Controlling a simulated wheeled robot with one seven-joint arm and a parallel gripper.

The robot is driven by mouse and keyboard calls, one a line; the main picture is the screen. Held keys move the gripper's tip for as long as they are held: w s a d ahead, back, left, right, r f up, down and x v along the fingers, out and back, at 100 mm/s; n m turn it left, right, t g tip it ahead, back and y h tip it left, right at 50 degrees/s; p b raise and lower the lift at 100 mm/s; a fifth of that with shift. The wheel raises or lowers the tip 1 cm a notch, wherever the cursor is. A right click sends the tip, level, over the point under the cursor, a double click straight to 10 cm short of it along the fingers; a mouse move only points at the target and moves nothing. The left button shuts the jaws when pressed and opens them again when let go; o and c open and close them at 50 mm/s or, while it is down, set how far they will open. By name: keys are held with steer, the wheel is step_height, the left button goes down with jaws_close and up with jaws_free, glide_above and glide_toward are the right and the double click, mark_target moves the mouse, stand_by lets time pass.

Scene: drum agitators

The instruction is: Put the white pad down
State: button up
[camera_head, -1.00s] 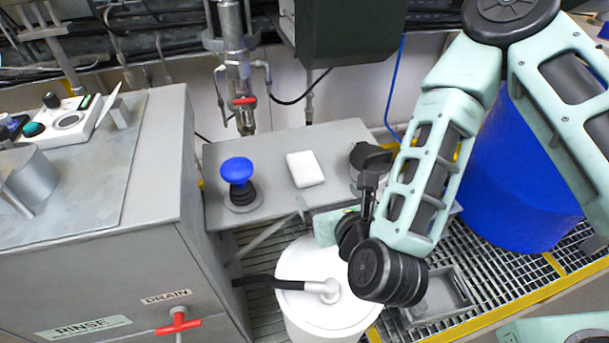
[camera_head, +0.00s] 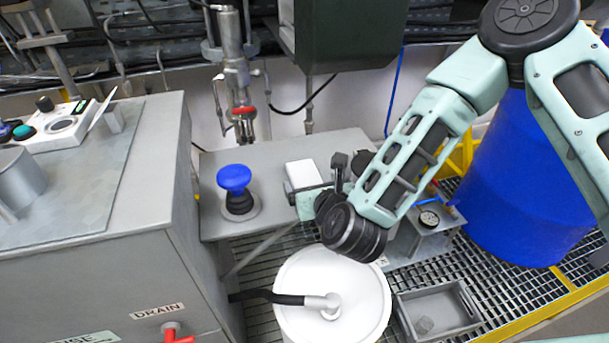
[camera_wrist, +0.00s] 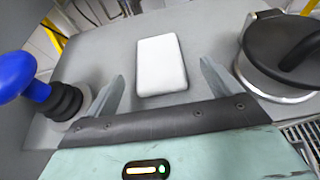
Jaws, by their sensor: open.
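The white pad (camera_head: 303,174) lies flat on the grey shelf (camera_head: 275,158) in the head view, to the right of the blue knob. In the wrist view the white pad (camera_wrist: 161,64) lies ahead of the jaws, roughly centred between them, with shelf surface showing around it. My gripper (camera_wrist: 162,88) is open, with one finger on each side and nothing between them. In the head view my gripper (camera_head: 307,190) is at the pad's near edge, partly hidden by my wrist.
A blue mushroom knob (camera_head: 235,178) on a black boot stands left of the pad. A lidded pot (camera_wrist: 285,55) stands to its right. A white lidded drum (camera_head: 300,285) is below, beside a grey tray (camera_head: 440,308). A blue barrel (camera_head: 520,190) stands right.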

mark_target(305, 174)
steer(key=p+x, duration=0.1)
steer(key=x, duration=0.2)
steer(key=shift+w+a, duration=0.25)
steer(key=shift+w, duration=0.05)
steer(key=shift+w+a+f, duration=0.1)
steer(key=shift+w+f, duration=0.2)
steer(key=shift+w, duration=0.2)
steer(key=c, duration=1.1)
steer(key=shift+r, duration=0.1)
